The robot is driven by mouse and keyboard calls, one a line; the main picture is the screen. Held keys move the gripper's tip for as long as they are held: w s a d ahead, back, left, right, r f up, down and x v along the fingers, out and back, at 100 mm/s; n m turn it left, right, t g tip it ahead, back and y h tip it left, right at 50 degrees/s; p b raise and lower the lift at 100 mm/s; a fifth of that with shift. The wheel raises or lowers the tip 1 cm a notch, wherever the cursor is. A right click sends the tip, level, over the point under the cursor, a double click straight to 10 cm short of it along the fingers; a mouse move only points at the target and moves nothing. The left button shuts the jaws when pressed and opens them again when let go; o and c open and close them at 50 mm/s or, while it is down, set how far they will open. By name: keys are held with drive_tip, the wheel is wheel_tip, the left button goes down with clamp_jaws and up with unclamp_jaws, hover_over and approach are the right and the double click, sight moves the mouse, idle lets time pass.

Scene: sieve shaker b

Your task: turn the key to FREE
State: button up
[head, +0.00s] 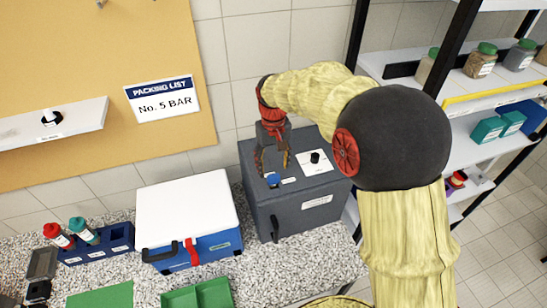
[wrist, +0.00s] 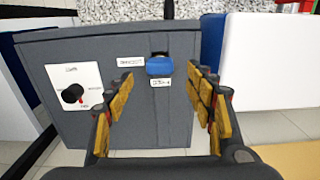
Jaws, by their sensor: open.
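A grey box (head: 285,190) stands on the counter. On its top is a white plate with a black turning knob, the likely key (head: 315,157). In the wrist view the knob (wrist: 72,93) is at the left, with small labels around it too blurred to read and a small red mark at its lower right.
A white-lidded blue cooler (head: 187,211) with a red latch stands left of the box. A blue rack (head: 97,245) with red and teal-capped bottles is further left. A shelf unit (head: 470,110) with jars stands at the right, behind my arm.

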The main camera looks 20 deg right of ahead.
sight(273, 175)
drive_tip(key=shift+f+p, duration=0.4)
drive_tip(key=shift+f, duration=2.75)
drive_tip(key=shift+c, duration=0.8)
drive_tip(key=c, duration=1.1)
drive_tip(key=n, duration=0.4)
drive_tip(key=shift+n, duration=0.4)
drive_tip(key=n, duration=0.5)
